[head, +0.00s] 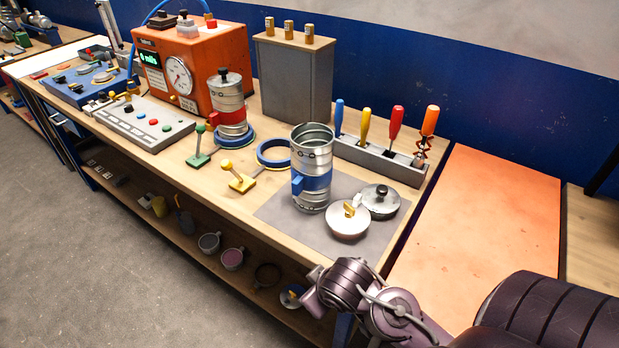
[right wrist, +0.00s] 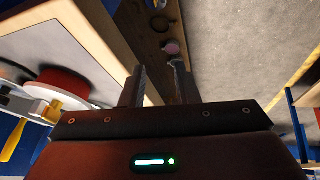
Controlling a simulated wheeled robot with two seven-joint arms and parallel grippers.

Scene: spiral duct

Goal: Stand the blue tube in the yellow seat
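The blue tube (head: 311,205) is an open-topped metal can with a blue band and a blue side block. It stands upright on a grey mat (head: 282,213) in the head view. The yellow seat appears to be the empty blue ring with a yellow edge (head: 273,153), behind the yellow-knobbed lever (head: 240,180). My right gripper (right wrist: 158,78) is open and empty in the right wrist view, its fingers apart. In the head view my right arm is low at the table's front edge, apart from the tube. My left gripper is not in view.
Two metal lids, one with a yellow handle (head: 347,221) and one with a black knob (head: 380,201), lie right of the tube. A red-banded can (head: 228,100) stands in another ring behind a green lever (head: 199,150). A screwdriver rack (head: 375,160) stands behind.

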